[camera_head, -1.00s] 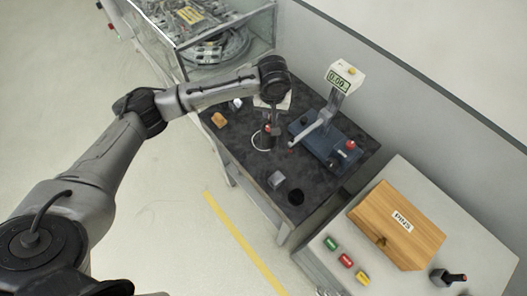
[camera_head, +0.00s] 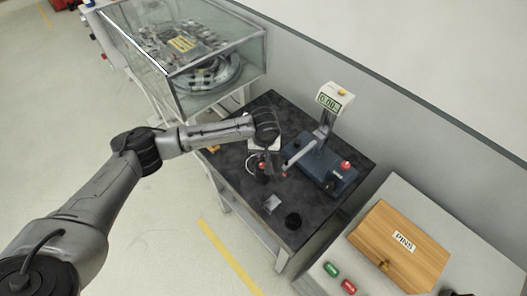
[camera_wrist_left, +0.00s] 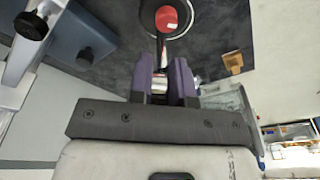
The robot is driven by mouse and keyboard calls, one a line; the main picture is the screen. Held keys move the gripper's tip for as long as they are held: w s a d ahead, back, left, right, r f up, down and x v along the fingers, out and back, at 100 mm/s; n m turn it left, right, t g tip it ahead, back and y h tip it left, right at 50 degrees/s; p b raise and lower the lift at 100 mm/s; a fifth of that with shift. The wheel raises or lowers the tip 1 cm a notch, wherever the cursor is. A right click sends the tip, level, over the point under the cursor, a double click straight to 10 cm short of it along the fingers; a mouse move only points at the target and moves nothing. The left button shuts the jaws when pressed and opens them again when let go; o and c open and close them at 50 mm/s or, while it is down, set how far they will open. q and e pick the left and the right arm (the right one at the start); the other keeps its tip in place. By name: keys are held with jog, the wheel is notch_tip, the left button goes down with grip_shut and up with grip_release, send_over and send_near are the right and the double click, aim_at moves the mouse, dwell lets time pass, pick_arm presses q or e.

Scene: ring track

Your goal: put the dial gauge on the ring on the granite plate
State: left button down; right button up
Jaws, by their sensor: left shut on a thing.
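The dial gauge, a slim piece with a red end (camera_wrist_left: 166,18), is held in my left gripper (camera_wrist_left: 162,78); its purple fingers are shut on it. In the head view, my left gripper (camera_head: 266,150) is over the plate and the gauge's red end (camera_head: 261,166) shows below it. The thin white ring (camera_head: 250,163) lies on the dark granite plate (camera_head: 236,181). In the wrist view, the red end overlaps the white ring (camera_wrist_left: 195,30) from above; I cannot tell whether they touch. My right gripper is not in view.
A blue gauge stand (camera_head: 325,168) with a digital display (camera_head: 334,98) is close right of the gripper. A silver block (camera_head: 272,203) and round black piece (camera_head: 293,221) are nearer the front. An orange block (camera_wrist_left: 233,62) is near the ring. A wooden pins box (camera_head: 398,245) is at right.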

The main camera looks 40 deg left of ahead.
pick_arm(q)
jog(key=shift+w+f, duration=0.1)
jog(key=shift+f, duration=0.2)
jog(key=c, duration=1.1)
grip_release()
jog(key=shift+o, duration=0.2)
